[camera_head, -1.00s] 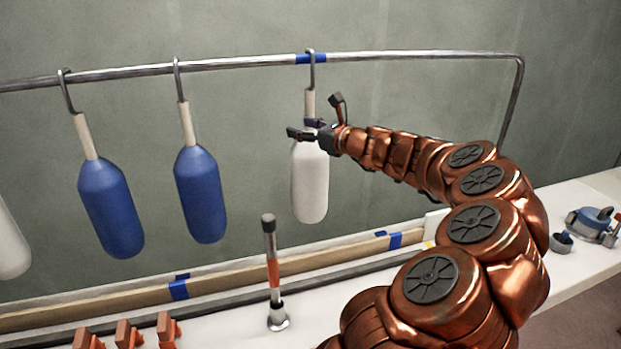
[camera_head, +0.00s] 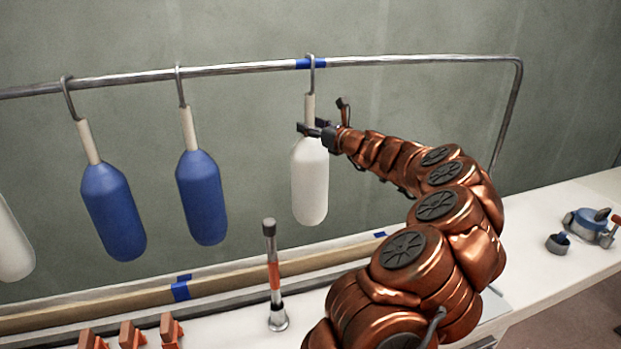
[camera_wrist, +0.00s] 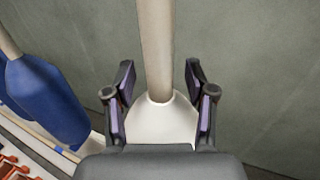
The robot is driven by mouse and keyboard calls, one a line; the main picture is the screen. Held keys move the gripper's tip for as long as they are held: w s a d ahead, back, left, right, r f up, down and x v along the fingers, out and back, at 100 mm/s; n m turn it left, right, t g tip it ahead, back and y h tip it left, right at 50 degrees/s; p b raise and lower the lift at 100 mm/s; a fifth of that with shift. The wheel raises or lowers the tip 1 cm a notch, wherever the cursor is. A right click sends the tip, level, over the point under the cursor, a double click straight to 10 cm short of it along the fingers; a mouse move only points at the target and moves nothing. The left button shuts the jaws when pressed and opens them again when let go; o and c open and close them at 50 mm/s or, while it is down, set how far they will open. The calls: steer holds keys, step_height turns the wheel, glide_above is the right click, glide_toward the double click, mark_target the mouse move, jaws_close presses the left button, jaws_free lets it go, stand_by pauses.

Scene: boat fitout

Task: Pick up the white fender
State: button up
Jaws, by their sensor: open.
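A white fender (camera_head: 310,185) hangs by a metal hook from the rail, near the rail's blue tape band. Its beige neck (camera_head: 310,108) rises to the hook. My gripper (camera_head: 313,127) is at the lower neck, just above the white body. In the wrist view my gripper (camera_wrist: 160,95) is open, with one finger on each side of the neck (camera_wrist: 155,45). Gaps show between the neck and both fingers. The top of the white body (camera_wrist: 160,122) shows below the neck, and its lower part is hidden by the gripper's palm.
Two blue fenders (camera_head: 113,212) (camera_head: 202,197) hang to the left on the metal rail (camera_head: 240,68). Another white fender (camera_head: 12,245) is cut off at the left edge. An upright rod with an orange band (camera_head: 273,275) stands on the white bench below. Orange blocks (camera_head: 132,335) are at the front.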

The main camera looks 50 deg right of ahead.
steer(key=shift+w, duration=0.5)
steer(key=shift+c, duration=0.3)
jaws_close()
